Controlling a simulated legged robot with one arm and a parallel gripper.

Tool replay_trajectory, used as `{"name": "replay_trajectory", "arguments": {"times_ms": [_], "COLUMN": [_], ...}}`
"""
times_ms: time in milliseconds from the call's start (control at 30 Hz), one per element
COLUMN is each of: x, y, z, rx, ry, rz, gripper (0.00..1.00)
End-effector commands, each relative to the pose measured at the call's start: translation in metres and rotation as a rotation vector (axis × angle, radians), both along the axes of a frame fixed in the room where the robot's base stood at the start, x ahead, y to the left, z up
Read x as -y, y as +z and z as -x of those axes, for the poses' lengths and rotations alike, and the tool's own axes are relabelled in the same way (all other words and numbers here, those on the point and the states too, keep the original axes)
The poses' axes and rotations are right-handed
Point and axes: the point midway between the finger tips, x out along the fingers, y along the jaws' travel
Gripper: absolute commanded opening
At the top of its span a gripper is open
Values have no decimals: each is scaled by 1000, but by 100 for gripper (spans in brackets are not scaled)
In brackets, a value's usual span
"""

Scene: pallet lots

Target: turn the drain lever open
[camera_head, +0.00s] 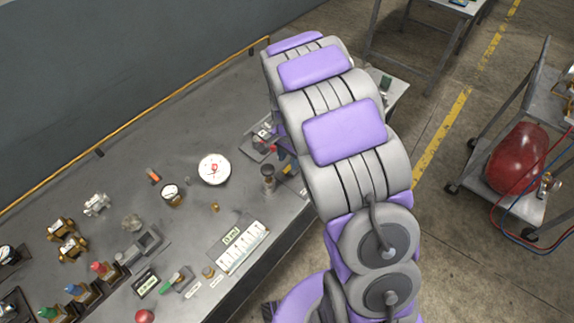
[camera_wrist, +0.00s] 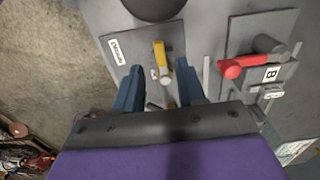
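The drain lever (camera_wrist: 160,55) is a yellow handle on a grey plate (camera_wrist: 130,50) with a small white label, seen in the wrist view. The label's lettering is hard to read. My gripper (camera_wrist: 159,76) is open, with its two blue fingers apart and one on each side of the lever's lower part. I cannot tell whether either finger touches it. The lever's lower end is partly hidden near the gripper body. In the head view my arm covers most of the gripper and the lever.
A red lever (camera_wrist: 243,66) on a plate marked B stands just right of the gripper. A dark round object (camera_wrist: 152,8) is at the top of the wrist view. The bench (camera_head: 120,185) holds gauges, valves and a labelled white tray (camera_head: 243,248). A cart with a red tank (camera_head: 515,160) stands at right.

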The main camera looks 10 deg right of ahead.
Motion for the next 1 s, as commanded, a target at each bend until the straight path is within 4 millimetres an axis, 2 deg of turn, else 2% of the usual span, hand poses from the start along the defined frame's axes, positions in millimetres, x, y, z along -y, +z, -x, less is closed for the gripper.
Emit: {"name": "replay_trajectory", "arguments": {"times_ms": [100, 233, 600, 1000], "x": [-4, -6, -4, -5], "y": [-18, -28, -32, -32], "z": [1, 1, 0, 0], "rx": [-3, -4, -1, 1], "ry": [1, 2, 2, 1], "rz": [3, 7, 4, 6], "gripper": [40, 40, 40, 2]}}
